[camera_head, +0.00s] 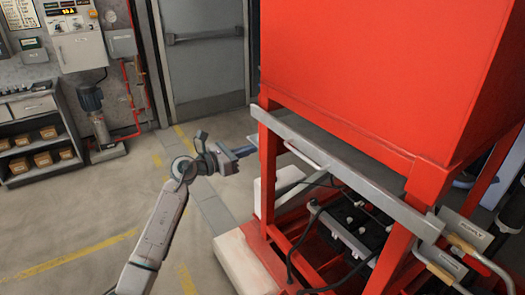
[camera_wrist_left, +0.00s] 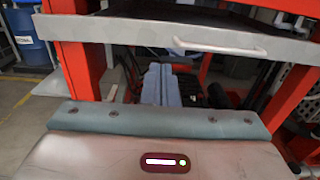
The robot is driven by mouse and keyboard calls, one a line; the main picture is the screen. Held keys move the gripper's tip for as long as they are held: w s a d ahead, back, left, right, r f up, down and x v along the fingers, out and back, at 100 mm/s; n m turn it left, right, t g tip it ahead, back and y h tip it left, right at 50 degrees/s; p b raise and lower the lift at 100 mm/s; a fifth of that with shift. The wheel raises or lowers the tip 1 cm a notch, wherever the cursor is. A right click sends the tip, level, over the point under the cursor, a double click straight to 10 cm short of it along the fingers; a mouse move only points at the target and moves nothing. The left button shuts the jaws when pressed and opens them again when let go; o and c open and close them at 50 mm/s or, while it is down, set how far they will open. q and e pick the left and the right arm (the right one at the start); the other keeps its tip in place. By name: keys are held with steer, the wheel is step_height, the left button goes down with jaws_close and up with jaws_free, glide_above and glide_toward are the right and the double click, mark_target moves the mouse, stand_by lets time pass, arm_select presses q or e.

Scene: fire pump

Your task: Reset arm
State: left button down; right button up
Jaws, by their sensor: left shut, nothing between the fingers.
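My left arm comes in from the bottom left of the head view. Its left gripper (camera_head: 240,152) points right, towards the red frame of the fire pump (camera_head: 385,60), and is shut and empty. It appears beside the near left leg of the frame; I cannot tell the exact gap. In the left wrist view the two grey-blue fingers (camera_wrist_left: 161,85) lie side by side, with the frame opening beyond them. My right gripper is not in view.
A grey drawer front with a handle (camera_head: 308,153) crosses the red frame. Below it sits a black battery (camera_head: 355,225) with cables. A shelf with boxes (camera_head: 40,135) and a grey door (camera_head: 205,55) stand behind. The floor left of the arm is clear.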

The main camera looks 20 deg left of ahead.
arm_select(q)
steer(key=s+a+f+n+t+y, duration=0.1)
steer(key=s+a+f+n+y, duration=0.2)
steer(key=f+n, duration=0.75)
steer(key=s+a+f+n+y, duration=0.35)
steer(key=f+n, duration=0.25)
steer(key=f, duration=1)
steer(key=s+a+f+n+t+y, duration=0.1)
steer(key=s+a+f+n+y, duration=0.2)
steer(key=f+n, duration=0.8)
steer(key=s+f+n+g+y, duration=0.3)
steer(key=s+f+n+g, duration=0.3)
steer(key=s+f, duration=1.3)
steer(key=s+d+f+n+g, duration=0.1)
steer(key=s+f+n+g, duration=0.1)
steer(key=s+f, duration=0.4)
steer(key=s+d+f+n+g, duration=0.1)
steer(key=s+f+n+g, duration=0.2)
steer(key=s, duration=1.4)
steer(key=s+d+f+n+g, duration=0.2)
steer(key=s+f+n, duration=0.3)
steer(key=s+f, duration=0.5)
steer(key=shift+s+g, duration=0.7)
steer(key=shift+s, duration=0.55)
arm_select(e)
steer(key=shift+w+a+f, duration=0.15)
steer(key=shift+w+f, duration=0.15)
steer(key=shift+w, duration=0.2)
